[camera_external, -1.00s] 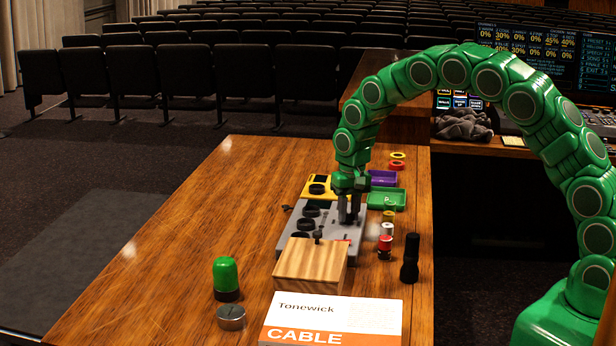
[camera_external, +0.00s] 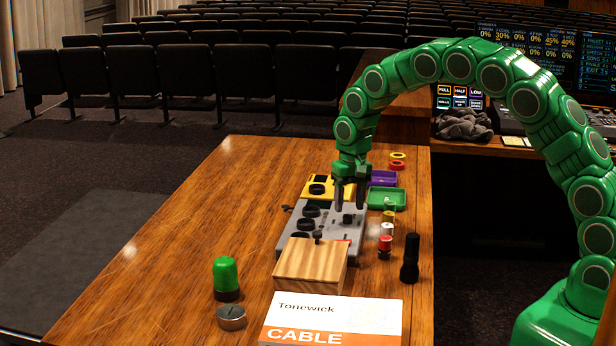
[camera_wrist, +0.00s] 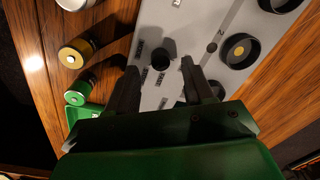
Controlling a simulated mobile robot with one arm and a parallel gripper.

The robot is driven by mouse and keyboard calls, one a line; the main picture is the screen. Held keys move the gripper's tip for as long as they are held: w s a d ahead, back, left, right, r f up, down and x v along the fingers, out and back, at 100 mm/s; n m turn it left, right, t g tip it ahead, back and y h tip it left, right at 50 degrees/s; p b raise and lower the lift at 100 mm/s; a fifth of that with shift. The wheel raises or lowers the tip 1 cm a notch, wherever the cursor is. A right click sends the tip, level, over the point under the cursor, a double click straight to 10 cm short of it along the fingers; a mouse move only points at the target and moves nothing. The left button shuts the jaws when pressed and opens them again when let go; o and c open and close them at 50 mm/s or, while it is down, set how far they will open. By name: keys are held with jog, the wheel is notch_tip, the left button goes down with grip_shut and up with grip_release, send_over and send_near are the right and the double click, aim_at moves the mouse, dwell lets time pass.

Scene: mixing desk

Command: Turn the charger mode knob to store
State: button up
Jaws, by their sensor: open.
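My gripper (camera_external: 349,208) is open and points down above the right part of the box. In the wrist view the small knob lies between the open fingertips (camera_wrist: 160,70), apparently apart from both.
A wooden block (camera_external: 308,262) stands in front of the box.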

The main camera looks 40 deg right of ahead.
aim_at(350, 216)
jog(key=shift+d+r, duration=0.15)
jog(key=shift+r, duration=2.25)
jog(key=shift+s+d+r, duration=0.15)
jog(key=shift+d+r, duration=0.05)
jog(key=shift+r, duration=0.05)
jog(key=s+d+r, duration=0.6)
jog(key=s, duration=0.4)
jog(key=s+d+r, duration=0.6)
jog(key=s+d, duration=0.1)
jog(key=s, duration=0.4)
jog(key=s+d+n+g, duration=0.1)
jog(key=s+d, duration=0.1)
jog(key=s, duration=1.2)
jog(key=s+d+n+g, duration=0.1)
jog(key=s+d+n, duration=0.1)
jog(key=s, duration=1.2)
jog(key=shift+s+d+h, duration=0.15)
jog(key=shift+d+h, duration=0.15)
jog(key=shift+d, duration=0.2)
jog(key=shift+c, duration=0.3)
